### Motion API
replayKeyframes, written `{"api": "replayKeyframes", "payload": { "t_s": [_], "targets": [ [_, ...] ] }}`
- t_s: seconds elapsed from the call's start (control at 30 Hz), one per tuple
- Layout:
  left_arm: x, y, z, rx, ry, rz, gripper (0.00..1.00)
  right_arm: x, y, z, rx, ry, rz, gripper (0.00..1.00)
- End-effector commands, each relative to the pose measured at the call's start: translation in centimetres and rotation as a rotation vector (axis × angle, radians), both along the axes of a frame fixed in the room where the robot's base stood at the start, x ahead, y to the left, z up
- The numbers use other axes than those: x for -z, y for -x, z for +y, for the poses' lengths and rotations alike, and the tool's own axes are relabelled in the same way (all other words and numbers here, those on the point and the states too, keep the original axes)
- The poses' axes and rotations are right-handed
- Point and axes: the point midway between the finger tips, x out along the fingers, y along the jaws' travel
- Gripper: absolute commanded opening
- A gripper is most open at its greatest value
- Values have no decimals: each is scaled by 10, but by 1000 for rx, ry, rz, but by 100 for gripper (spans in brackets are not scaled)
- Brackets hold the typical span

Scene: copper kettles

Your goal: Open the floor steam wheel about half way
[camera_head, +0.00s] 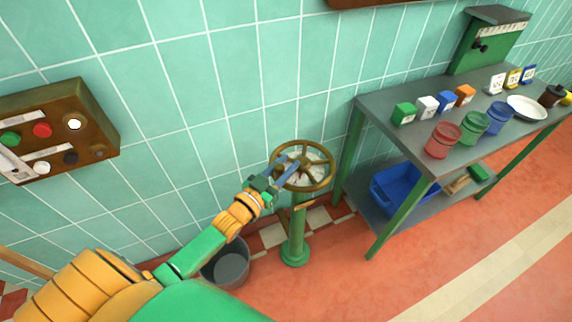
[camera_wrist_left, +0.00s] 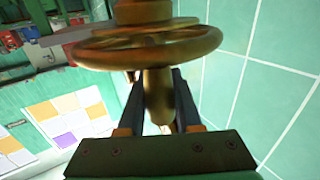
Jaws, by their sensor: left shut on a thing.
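The floor steam wheel (camera_head: 329,178) is a brass handwheel with spokes and a pale dial under it, on a green floor pedestal (camera_head: 297,240). My left gripper (camera_head: 291,168) reaches it from the left, with its fingers over the left part of the wheel. In the left wrist view, the brass rim (camera_wrist_left: 205,46) crosses the top, and a brass knob-like part (camera_wrist_left: 158,95) sits between the two dark fingers. The left gripper is shut on this part of the wheel. How far the wheel is turned cannot be told. My right gripper is not in view.
A grey table (camera_head: 378,107) with green legs stands right of the wheel, holding cubes, cups and a plate (camera_head: 526,107). A blue bin (camera_head: 400,193) is on its lower shelf. A dark bucket (camera_head: 228,266) stands left of the pedestal. A button panel (camera_head: 88,103) hangs on the tiled wall.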

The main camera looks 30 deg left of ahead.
Motion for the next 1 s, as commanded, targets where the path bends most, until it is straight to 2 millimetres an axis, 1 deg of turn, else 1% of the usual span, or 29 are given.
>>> {"api": "replayKeyframes", "payload": {
  "t_s": [0.83, 0.87, 0.9, 0.93, 0.97, 1.0],
  "targets": [
    [-3, -1, 1, -2, 0, -7, 0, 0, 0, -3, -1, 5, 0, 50],
    [-3, -1, 1, -2, 0, -7, 39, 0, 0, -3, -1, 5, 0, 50],
    [-3, -1, 1, -2, 0, -7, 50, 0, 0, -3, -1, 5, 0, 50],
    [-3, -1, 1, -2, 0, -6, 58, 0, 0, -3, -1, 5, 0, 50],
    [-2, -1, 1, -2, 0, -6, 63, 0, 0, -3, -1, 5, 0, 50],
    [-2, -1, 1, -2, 0, -5, 63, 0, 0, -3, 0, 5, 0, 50]
  ]
}}
